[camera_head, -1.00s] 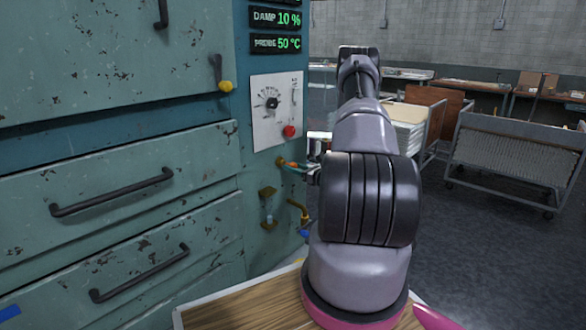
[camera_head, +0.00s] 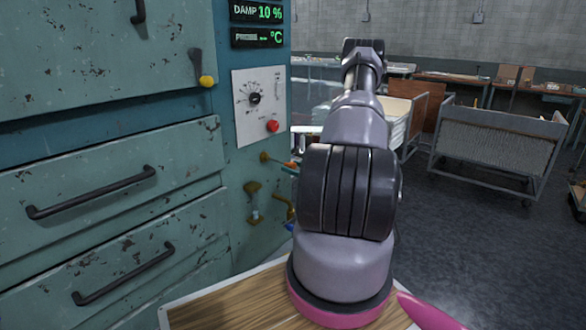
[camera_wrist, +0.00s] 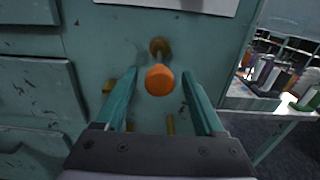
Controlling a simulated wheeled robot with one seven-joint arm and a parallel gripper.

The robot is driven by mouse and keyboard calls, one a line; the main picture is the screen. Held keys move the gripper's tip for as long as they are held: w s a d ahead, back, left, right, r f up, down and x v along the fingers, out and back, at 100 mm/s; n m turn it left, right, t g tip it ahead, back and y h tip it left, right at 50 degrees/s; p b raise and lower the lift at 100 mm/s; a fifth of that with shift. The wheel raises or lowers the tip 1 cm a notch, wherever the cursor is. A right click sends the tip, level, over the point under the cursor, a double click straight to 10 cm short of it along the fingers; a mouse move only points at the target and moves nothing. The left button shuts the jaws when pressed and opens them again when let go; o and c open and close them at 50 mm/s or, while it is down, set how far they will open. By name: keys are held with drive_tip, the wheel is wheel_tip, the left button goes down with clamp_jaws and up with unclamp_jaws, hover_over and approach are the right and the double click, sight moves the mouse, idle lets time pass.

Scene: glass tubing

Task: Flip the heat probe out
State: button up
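The heat probe (camera_wrist: 160,80) shows its round orange end toward me in the wrist view, just below a brass fitting (camera_wrist: 160,46) on the teal cabinet face. In the head view its orange part (camera_head: 291,165) sticks out to the right of the brass fitting (camera_head: 264,157), partly hidden by my arm. My gripper (camera_wrist: 159,75) is open, with one teal finger on each side of the orange end and gaps between. The probe display (camera_head: 257,38) reads dashes and °C.
A dial panel (camera_head: 258,105) with a red button (camera_head: 273,126) sits above the probe. Brass valve fittings (camera_head: 254,203) lie below it. Drawers (camera_head: 100,170) with black handles are at left. A wooden-topped surface (camera_head: 230,308) is below my arm. A cart (camera_head: 495,150) stands at right.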

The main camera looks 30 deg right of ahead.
drive_tip(key=v, duration=1)
drive_tip(key=shift+s, duration=0.4)
drive_tip(key=shift+d, duration=0.15)
drive_tip(key=shift+r, duration=0.15)
